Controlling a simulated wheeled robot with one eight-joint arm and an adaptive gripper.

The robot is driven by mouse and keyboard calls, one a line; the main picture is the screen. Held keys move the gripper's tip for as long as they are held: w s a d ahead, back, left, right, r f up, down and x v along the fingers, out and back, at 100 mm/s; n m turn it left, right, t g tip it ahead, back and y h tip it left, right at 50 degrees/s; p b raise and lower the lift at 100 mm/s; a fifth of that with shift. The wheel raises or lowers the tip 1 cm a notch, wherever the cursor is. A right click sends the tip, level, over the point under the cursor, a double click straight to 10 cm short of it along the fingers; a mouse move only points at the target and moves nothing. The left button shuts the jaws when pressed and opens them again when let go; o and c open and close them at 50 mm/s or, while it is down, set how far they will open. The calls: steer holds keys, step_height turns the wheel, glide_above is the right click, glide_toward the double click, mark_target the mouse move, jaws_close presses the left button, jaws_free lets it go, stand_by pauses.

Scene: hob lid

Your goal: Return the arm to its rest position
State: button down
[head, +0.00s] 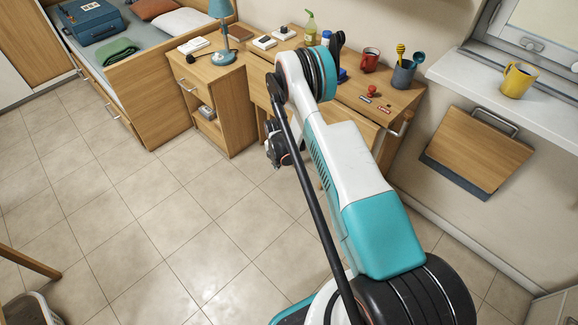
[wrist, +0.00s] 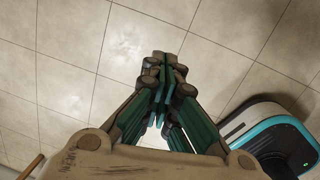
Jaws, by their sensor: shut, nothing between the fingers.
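My gripper (wrist: 165,64) shows in the wrist view with its dark fingertips together and nothing between them. It points down over bare floor tiles (wrist: 205,50). In the head view my white and teal arm rises from the lower right and bends over in front of the wooden counter (head: 395,101). My dark wrist hangs low in front of the counter front, partly behind the arm. The fingertips cannot be made out in the head view.
A nightstand (head: 231,95) and bed (head: 163,87) stand left. A yellow mug (head: 518,79) stands on the windowsill (head: 484,75). Left floor is mostly clear.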

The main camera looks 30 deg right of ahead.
steer(key=shift+s+a+r, duration=0.2)
steer(key=shift+a+r, duration=0.2)
step_height(320, 180, up, 22)
steer(key=w+a+m+t, duration=0.1)
steer(key=a+m, duration=0.1)
steer(key=m, duration=0.3)
steer(key=s+a+r+m+t, duration=0.1)
steer(key=s+a+r+m, duration=0.15)
steer(key=r, duration=0.65)
steer(key=s+a+r+m+t, duration=0.1)
steer(key=s+r+m, duration=0.25)
steer(key=r, duration=0.45)
steer(key=s+a+r+m+t, duration=0.1)
steer(key=s+r+m, duration=0.3)
steer(key=s, duration=0.5)
steer(key=s+a+r+m, duration=0.2)
steer(key=s+r+m, duration=0.2)
steer(key=s, duration=0.6)
steer(key=s+a+r+m+t, duration=0.1)
steer(key=s+r+m, duration=0.3)
steer(key=s, duration=0.5)
steer(key=shift+s+a+r+t+y, duration=0.15)
steer(key=shift+s+a+t+y, duration=0.15)
steer(key=shift+s+a+y, duration=0.1)
